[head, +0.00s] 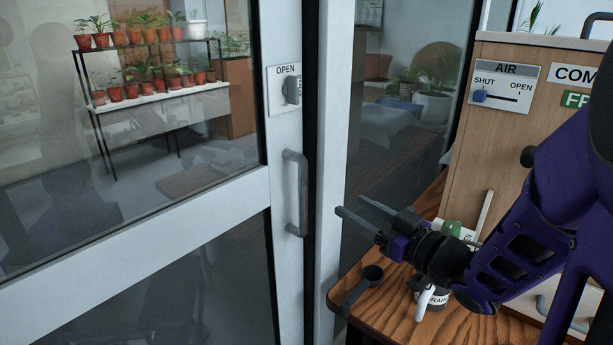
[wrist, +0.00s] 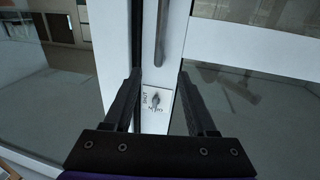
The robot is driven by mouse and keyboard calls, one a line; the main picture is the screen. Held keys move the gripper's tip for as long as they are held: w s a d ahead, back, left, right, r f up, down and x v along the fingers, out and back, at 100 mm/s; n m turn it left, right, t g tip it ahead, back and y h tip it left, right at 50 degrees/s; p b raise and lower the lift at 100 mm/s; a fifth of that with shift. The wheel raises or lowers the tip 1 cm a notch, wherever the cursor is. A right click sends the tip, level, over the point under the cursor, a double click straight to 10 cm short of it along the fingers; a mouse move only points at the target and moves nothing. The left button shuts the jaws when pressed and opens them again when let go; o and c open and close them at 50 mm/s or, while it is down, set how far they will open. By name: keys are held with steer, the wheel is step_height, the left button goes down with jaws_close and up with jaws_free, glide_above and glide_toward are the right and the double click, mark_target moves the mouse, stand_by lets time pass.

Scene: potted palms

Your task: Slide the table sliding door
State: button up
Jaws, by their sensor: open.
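A glass door with a white frame (head: 140,235) fills the left of the head view. Its grey upright bar handle (head: 297,195) is on the right stile, and it also shows in the wrist view (wrist: 161,35). Above it, a white plate (head: 277,100) marked OPEN carries a grey turn-knob (head: 291,90); the wrist view shows the knob (wrist: 157,99) beyond the fingers. My gripper (head: 350,205) is open and empty, to the right of the handle and apart from it. In the wrist view my gripper (wrist: 160,77) points at the stile. I cannot tell whether the door is fully closed.
A wooden bench (head: 455,325) holds a dark scoop (head: 370,275) and a labelled pot (head: 432,297) below my gripper. A wooden cabinet (head: 500,130) with an AIR slider (head: 480,96) stands right. Potted plants (head: 150,35) stand on a rack behind the glass.

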mark_target(306, 179)
steer(key=x, duration=1.6)
steer(key=shift+w+a, duration=0.15)
jaws_close()
stand_by(0.7)
